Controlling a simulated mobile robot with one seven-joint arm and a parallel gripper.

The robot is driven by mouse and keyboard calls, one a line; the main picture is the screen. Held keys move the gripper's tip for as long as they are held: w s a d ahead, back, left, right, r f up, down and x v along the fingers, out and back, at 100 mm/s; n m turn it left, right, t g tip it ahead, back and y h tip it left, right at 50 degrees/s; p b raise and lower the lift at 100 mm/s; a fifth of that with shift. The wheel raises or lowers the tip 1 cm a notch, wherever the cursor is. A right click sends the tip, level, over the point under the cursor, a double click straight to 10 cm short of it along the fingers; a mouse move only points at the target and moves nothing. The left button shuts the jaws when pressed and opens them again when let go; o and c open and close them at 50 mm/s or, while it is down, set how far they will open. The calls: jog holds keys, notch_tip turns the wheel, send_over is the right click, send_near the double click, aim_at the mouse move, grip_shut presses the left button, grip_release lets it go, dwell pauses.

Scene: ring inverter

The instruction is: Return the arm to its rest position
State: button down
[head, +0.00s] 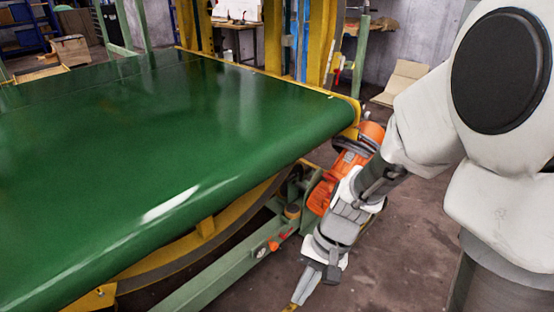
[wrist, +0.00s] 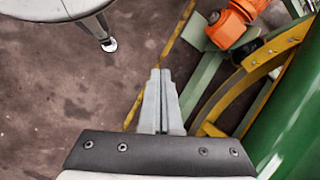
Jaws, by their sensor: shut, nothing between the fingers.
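My arm reaches down from the right side of the head view, its white and grey links in front of an orange motor (head: 322,192). My gripper (head: 301,292) hangs low beside the green conveyor frame, near the bottom edge of that view. In the wrist view my gripper (wrist: 160,74) points over the floor, its two grey fingers pressed together with nothing between them. The orange motor (wrist: 230,26) shows at the top right there, apart from the fingers.
A large conveyor with a green belt (head: 150,150) fills the left, its yellow ring (head: 190,240) and green beam (head: 232,270) below. A red knob (head: 273,246) sits on the beam. Bare concrete floor (head: 405,250) lies right of the arm. A yellow line (wrist: 172,45) crosses the floor.

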jog(key=s+d+r+n+t+h, duration=0.2)
jog(key=d+r+t, duration=0.25)
jog(key=r, duration=0.55)
jog(key=s+d+r+n+t+h, duration=0.15)
jog(key=d+r+t, duration=0.3)
jog(key=r, duration=0.55)
notch_tip(320, 180, up, 18)
jog(key=g+p, duration=0.1)
jog(key=p, duration=1.7)
jog(key=shift+s+d, duration=0.15)
jog(key=shift+d, duration=0.15)
jog(key=shift+a+f+h, duration=0.1)
jog(key=shift+f+h, duration=0.05)
jog(key=shift+h, duration=0.1)
